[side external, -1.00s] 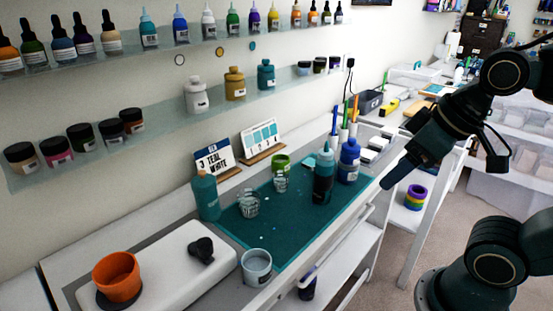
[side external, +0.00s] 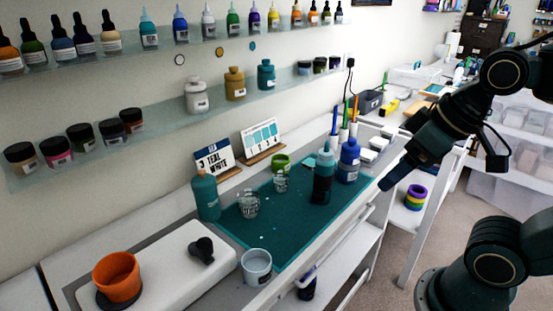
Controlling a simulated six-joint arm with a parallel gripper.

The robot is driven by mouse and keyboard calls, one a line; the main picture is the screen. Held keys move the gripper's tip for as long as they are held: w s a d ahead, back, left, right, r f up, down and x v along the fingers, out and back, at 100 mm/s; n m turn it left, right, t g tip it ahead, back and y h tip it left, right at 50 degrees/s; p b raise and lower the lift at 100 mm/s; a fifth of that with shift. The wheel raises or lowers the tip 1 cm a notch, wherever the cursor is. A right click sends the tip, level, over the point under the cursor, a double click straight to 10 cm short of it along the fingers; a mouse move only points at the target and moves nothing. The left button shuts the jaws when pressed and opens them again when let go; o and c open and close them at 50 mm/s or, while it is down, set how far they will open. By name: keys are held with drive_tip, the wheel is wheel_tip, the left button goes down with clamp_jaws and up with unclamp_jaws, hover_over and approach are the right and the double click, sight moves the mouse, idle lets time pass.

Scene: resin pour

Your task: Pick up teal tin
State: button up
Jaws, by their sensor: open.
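A teal container with a white label (side external: 266,75) stands upright on the lower wall shelf, right of a gold one and a white one; it looks like the teal tin. A teal bottle (side external: 207,199) stands at the left edge of the green mat, and a dark-and-teal bottle (side external: 322,178) stands on the mat. My gripper (side external: 388,181) is open, in the air at the right, near the bench's front edge. It is well apart from the shelf container and touches nothing. The gap between its fingers is hard to see from this side.
The green mat (side external: 273,237) also holds clear cups, a green cup (side external: 281,163) and a blue bottle (side external: 349,160). A white cup (side external: 256,267) stands at its near end. An orange pot (side external: 117,277) is at lower left. Two cards (side external: 212,159) lean by the wall.

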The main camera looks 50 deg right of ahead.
drive_tip(key=w+a+r+n, duration=0.2)
drive_tip(key=w+r, duration=0.1)
drive_tip(key=w, duration=0.5)
drive_tip(key=n+g+y, duration=0.3)
drive_tip(key=n+y, duration=0.1)
drive_tip(key=n, duration=0.3)
hover_over(212, 178)
drive_tip(key=s+d, duration=0.2)
drive_tip(key=d, duration=0.1)
wheel_tip(212, 178, down, 8)
drive_tip(key=shift+s, duration=0.2)
drive_tip(key=shift+h, duration=0.3)
drive_tip(key=shift+x, duration=4.15)
drive_tip(key=shift+w+f, duration=0.1)
drive_tip(key=shift+w, duration=0.05)
